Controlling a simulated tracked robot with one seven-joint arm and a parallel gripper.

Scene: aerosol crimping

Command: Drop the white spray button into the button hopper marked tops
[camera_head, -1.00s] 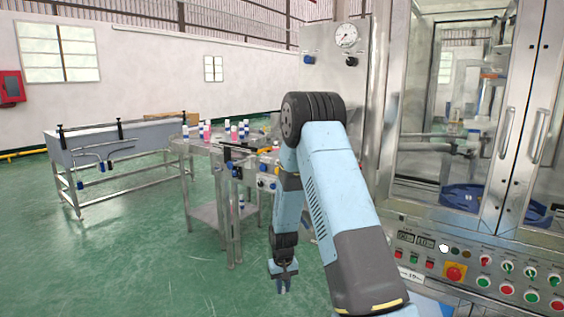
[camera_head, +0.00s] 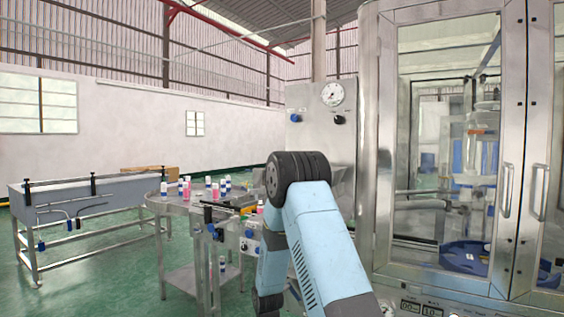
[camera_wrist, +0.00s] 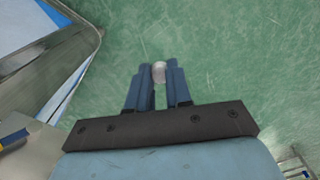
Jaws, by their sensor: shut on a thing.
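In the wrist view my gripper (camera_wrist: 158,75) is shut on a small white spray button (camera_wrist: 159,72), held between the two blue fingertips. Below it is only green floor. In the head view my arm shows, but the gripper and the button are below the bottom edge of the picture. No hopper marked tops can be made out in either view.
A steel machine cabinet with glass doors (camera_head: 448,145) stands on the right, with blue parts inside. A round table (camera_head: 175,205) with several bottles stands left of my arm. Green floor lies open at left.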

